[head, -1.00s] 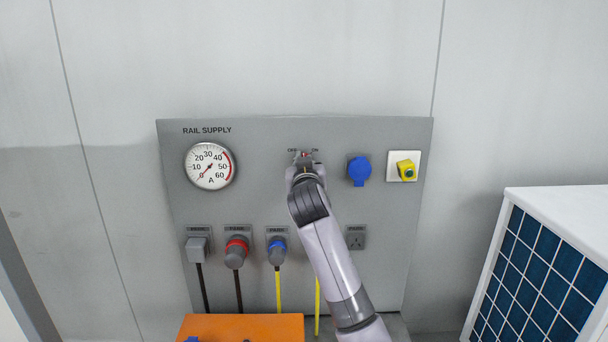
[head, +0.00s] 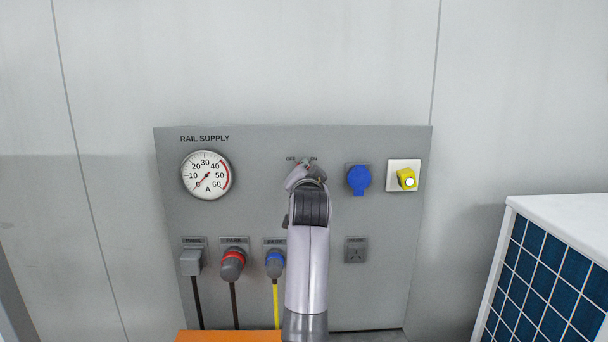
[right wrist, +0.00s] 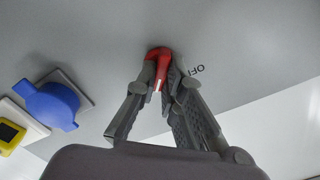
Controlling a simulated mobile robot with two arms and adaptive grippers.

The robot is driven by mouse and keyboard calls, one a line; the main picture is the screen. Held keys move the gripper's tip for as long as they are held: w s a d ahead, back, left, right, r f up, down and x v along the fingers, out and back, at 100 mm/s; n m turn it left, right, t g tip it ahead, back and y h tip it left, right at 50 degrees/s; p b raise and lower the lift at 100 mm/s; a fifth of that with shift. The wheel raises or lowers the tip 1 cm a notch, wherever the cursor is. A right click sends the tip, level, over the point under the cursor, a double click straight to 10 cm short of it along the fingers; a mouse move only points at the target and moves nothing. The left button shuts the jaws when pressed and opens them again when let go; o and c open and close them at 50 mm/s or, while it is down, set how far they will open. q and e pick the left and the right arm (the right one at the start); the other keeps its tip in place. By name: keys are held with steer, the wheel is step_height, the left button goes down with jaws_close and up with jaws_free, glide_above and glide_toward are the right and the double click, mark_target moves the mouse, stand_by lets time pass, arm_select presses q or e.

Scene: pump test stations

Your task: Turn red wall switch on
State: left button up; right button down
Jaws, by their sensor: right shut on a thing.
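The red wall switch (right wrist: 161,58) sits on the grey panel in the right wrist view, with the lettering "OFF" beside it. My right gripper (right wrist: 158,82) is shut on its red handle, one finger on each side. In the head view my right gripper (head: 306,167) reaches the panel under the small "OFF" and "ON" lettering and is turned to a slant. The gripper and wrist hide most of the switch there. My left gripper is not in view.
The grey panel (head: 260,215) also carries a round gauge (head: 207,175), a blue socket cover (head: 359,180) and a yellow unit (head: 406,179) with a bright white light. Plugs with cables hang below. An orange surface (head: 230,337) and a blue-gridded white box (head: 560,260) stand nearer.

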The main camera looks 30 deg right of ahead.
steer(key=shift+f+m, duration=0.1)
steer(key=shift+m, duration=0.4)
steer(key=c, duration=1.7)
jaws_free()
steer(key=shift+s, duration=0.1)
steer(key=v, duration=0.7)
steer(key=shift+a, duration=0.2)
steer(key=shift+s, duration=0.15)
